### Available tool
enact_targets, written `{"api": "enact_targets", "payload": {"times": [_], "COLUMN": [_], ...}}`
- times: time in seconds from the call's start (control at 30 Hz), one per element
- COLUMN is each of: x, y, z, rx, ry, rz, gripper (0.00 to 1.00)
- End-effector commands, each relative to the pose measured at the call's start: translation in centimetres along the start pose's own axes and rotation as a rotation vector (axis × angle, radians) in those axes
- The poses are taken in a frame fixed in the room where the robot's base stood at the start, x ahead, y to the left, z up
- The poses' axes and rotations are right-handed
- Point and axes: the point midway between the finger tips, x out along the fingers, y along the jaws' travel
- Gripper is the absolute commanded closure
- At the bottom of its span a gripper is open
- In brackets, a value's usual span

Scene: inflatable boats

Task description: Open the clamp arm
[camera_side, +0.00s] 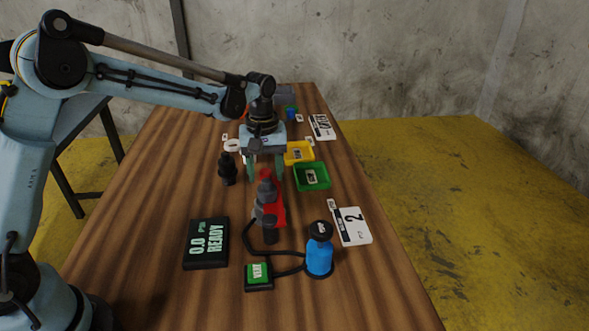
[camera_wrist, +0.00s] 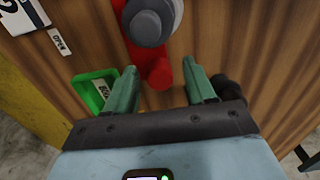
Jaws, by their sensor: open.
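The clamp arm (camera_side: 279,210) is red and stands with a grey clamp body (camera_side: 267,190) near the middle of the table. In the wrist view the red clamp arm (camera_wrist: 160,72) ends in a rounded tip, and a grey round knob (camera_wrist: 147,27) sits over it. My gripper (camera_side: 265,170) is open above and behind the clamp in the side view. In the wrist view my gripper (camera_wrist: 163,84) has its two green fingers apart, with the red tip between them in the picture. I cannot tell its depth, and no contact shows.
A green tray (camera_side: 325,177) and a yellow tray (camera_side: 299,146) lie right of my gripper. A black fitting (camera_side: 227,171) stands close on the left. A display box (camera_side: 206,243), a green-faced box (camera_side: 259,272) and a blue bottle (camera_side: 319,258) with a hose lie nearer.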

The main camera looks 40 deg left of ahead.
Motion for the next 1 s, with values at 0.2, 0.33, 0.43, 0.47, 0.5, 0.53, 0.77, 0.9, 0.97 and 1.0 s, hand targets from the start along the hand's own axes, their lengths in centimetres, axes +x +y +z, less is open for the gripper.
{"api": "enact_targets", "payload": {"times": [0.2,0.33,0.43,0.47,0.5,0.53,0.77,0.9,0.97,1.0], "x": [-0.03,-0.04,-0.04,-0.05,-0.05,-0.05,-0.06,-0.06,-0.06,-0.06], "y": [0.00,0.00,0.00,0.00,0.00,-0.01,0.11,0.45,0.66,0.83], "z": [0.00,0.00,0.00,0.00,0.00,0.00,0.00,0.01,0.02,0.03], "rx": [0.000,0.000,0.000,0.000,0.000,0.000,0.008,0.031,0.048,0.060], "ry": [0.000,0.000,0.000,0.000,0.000,0.000,0.000,0.000,0.000,0.000], "rz": [0.000,0.000,0.000,0.000,0.000,0.000,0.000,-0.001,-0.001,-0.001], "gripper": [0.73,0.93,1.00,1.00,1.00,1.00,1.00,1.00,1.00,1.00]}}
